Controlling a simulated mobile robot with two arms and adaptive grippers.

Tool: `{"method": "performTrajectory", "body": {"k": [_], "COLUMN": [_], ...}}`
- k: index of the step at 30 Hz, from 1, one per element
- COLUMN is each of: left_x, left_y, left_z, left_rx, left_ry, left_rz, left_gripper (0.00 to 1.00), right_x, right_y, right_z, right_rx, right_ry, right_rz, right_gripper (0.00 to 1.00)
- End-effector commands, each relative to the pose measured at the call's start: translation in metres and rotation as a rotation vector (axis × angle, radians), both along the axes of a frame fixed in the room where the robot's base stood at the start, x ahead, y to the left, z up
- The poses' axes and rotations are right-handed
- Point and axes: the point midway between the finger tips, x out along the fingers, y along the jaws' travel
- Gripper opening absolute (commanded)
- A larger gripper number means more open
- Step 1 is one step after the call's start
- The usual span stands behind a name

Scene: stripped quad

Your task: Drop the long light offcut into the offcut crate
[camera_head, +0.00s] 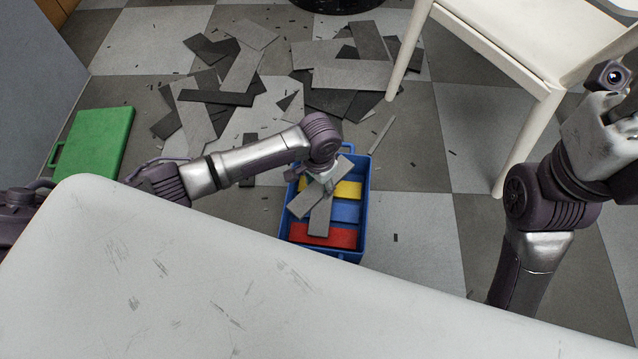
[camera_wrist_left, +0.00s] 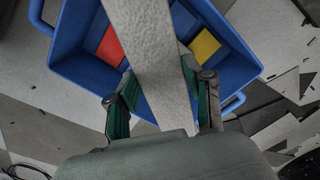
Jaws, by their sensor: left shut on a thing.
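My left gripper (camera_head: 325,185) is over the blue offcut crate (camera_head: 284,228), reaching down from the left. It is shut on a long light grey offcut (camera_wrist_left: 150,60), a flat strip that runs across the crate opening in the left wrist view. In the head view the light strip (camera_head: 304,203) lies slantwise above the crate, and a second grey piece beside it points toward the crate's near end. The crate also shows in the left wrist view (camera_wrist_left: 75,55). My right arm is at the right; its fingertips are not visible.
Inside the crate are red (camera_head: 322,235), blue (camera_head: 345,211) and yellow (camera_head: 348,189) areas. A white table (camera_head: 180,290) fills the foreground. Grey and dark offcuts (camera_head: 240,70) litter the floor behind. A green lid-like board (camera_head: 95,140) lies left; a white chair (camera_head: 520,60) stands right.

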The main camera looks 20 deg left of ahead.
Motion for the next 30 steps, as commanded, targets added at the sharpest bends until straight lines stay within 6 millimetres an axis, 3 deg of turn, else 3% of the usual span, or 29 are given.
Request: {"method": "performTrajectory", "body": {"k": [9,10,15,25,30], "left_x": [0.0,0.0,0.0,0.0,0.001], "left_y": [0.0,0.0,0.0,0.0,0.0], "left_z": [-0.001,-0.001,-0.001,0.0,0.018], "left_rx": [0.0,0.0,0.0,0.0,-0.002], "left_ry": [-0.001,-0.001,-0.001,0.0,-0.004], "left_rz": [0.0,0.0,0.0,0.0,0.0], "left_gripper": [0.12,0.53,0.81,0.81,0.81], "right_x": [-0.001,-0.001,-0.001,-0.001,-0.001], "right_y": [0.0,0.0,0.0,0.0,0.0], "right_z": [0.002,0.002,0.002,0.002,0.002], "right_rx": [-0.001,-0.001,-0.001,-0.002,-0.002], "right_ry": [-0.009,-0.009,-0.009,-0.008,-0.008], "right_rz": [0.0,0.0,0.0,-0.001,-0.001], "right_gripper": [0.4,0.4,0.4,0.4,0.4]}}
